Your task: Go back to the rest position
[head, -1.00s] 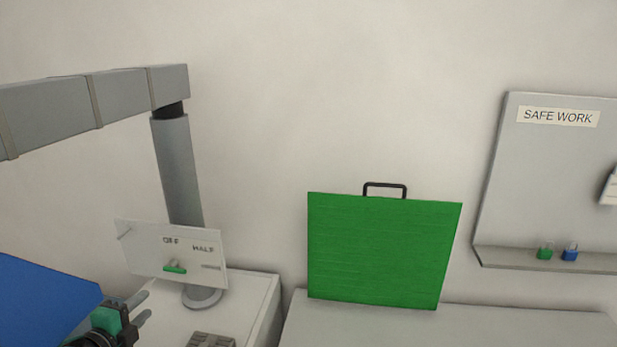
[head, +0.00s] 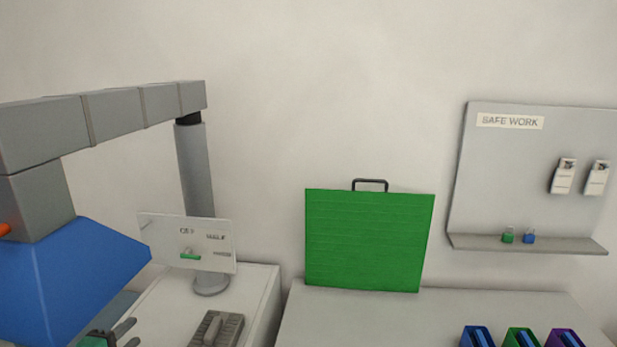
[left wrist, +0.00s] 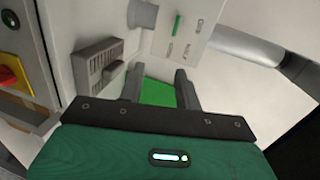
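My left gripper (head: 122,333) is at the lower left of the head view, cut off by the bottom edge, beside the white cabinet. In the left wrist view its two dark fingers (left wrist: 159,85) stand apart. A bright green patch shows between them; I cannot tell what it belongs to, and I see nothing clearly gripped. My right gripper is in neither view.
A clear sign plate (head: 187,243) and a grey slotted block (head: 216,329) are on the white cabinet (head: 262,290). A green board (head: 368,240) leans on the wall. A SAFE WORK panel (head: 540,170) hangs right. Coloured bins (head: 522,338) stand below.

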